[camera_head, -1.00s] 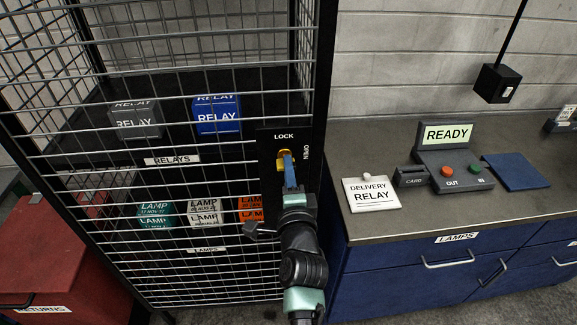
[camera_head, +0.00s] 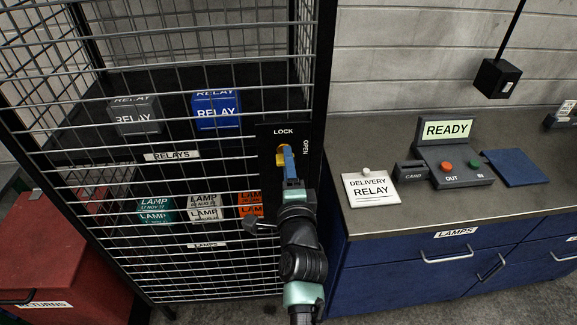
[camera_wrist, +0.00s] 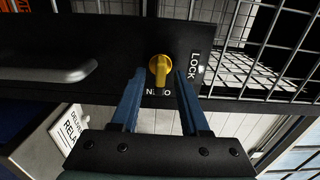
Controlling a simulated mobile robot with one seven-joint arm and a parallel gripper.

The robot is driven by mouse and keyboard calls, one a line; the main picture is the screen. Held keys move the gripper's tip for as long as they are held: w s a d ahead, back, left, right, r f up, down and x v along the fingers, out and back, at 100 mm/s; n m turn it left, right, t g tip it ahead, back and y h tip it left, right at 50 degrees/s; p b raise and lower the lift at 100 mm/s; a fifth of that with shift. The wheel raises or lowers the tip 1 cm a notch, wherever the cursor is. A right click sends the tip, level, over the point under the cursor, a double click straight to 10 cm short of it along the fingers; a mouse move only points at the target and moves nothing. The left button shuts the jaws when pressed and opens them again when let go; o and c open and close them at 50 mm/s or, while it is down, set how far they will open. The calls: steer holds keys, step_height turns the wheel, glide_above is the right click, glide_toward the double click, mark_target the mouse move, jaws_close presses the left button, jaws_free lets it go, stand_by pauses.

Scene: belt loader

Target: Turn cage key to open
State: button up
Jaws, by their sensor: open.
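The yellow cage key (camera_head: 282,155) sits in the black lock plate (camera_head: 265,140) on the cage door's right side. The plate has LOCK above the key and OPEN to its right. In the wrist view the key (camera_wrist: 159,70) appears between the two blue fingertips of my gripper (camera_wrist: 159,76), with a visible gap on each side. Its grip looks lined up toward the word OPEN and partly covers it. My gripper (camera_head: 288,158) is open at the key, and its finger hides part of the key in the head view.
The wire cage (camera_head: 150,185) holds relay and lamp boxes behind its mesh. A dark door handle (camera_wrist: 50,70) projects from the door beside the key. A counter (camera_head: 420,205) with a READY device (camera_head: 450,165) and a delivery card (camera_head: 370,190) stands to the right. A red returns bin (camera_head: 40,250) is at left.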

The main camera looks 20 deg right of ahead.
steer(key=shift+s, duration=0.1)
steer(key=p+v, duration=0.3)
steer(key=v, duration=0.9)
steer(key=shift+s, duration=0.35)
steer(key=shift+a, duration=0.15)
